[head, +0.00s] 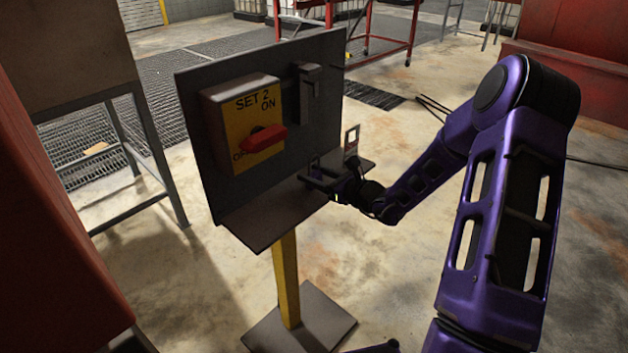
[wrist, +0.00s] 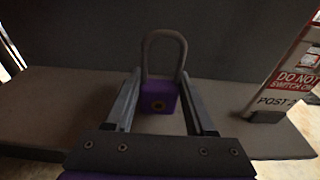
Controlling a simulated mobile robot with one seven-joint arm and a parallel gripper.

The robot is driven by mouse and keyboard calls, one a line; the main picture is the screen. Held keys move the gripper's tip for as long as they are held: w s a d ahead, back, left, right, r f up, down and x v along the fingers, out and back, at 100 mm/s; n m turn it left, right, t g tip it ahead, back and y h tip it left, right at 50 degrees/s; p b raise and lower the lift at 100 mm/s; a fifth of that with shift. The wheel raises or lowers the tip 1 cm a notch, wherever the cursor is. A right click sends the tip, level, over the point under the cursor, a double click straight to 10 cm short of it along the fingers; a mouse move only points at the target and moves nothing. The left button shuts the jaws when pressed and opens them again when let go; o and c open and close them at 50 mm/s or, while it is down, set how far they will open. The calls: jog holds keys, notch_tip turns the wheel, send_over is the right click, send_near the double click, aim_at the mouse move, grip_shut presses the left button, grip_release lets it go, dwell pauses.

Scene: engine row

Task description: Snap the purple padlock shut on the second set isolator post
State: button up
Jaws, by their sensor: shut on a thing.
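The purple padlock (wrist: 157,98) is upright between the two fingers of my gripper (wrist: 159,78), with its grey shackle rising above the body. My gripper is shut on it. In the head view my gripper (head: 322,178) is at the shelf below the panel, and the padlock is too small there to make out clearly. The second set isolator (head: 245,125) is a yellow-faced box marked SET 2 ON. Its red handle (head: 263,139) lies roughly level. I cannot tell whether the padlock touches the shelf.
The grey panel (head: 205,88) carries a dark bracket (head: 309,80) right of the isolator. The shelf (head: 262,222) juts out below on a yellow post (head: 286,275). A DO NOT SWITCH ON tag (wrist: 291,80) stands at the shelf's right. A grey table stands left.

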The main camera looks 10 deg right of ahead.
grip_shut()
notch_tip(320, 180, up, 10)
jog(key=shift+p, duration=0.45)
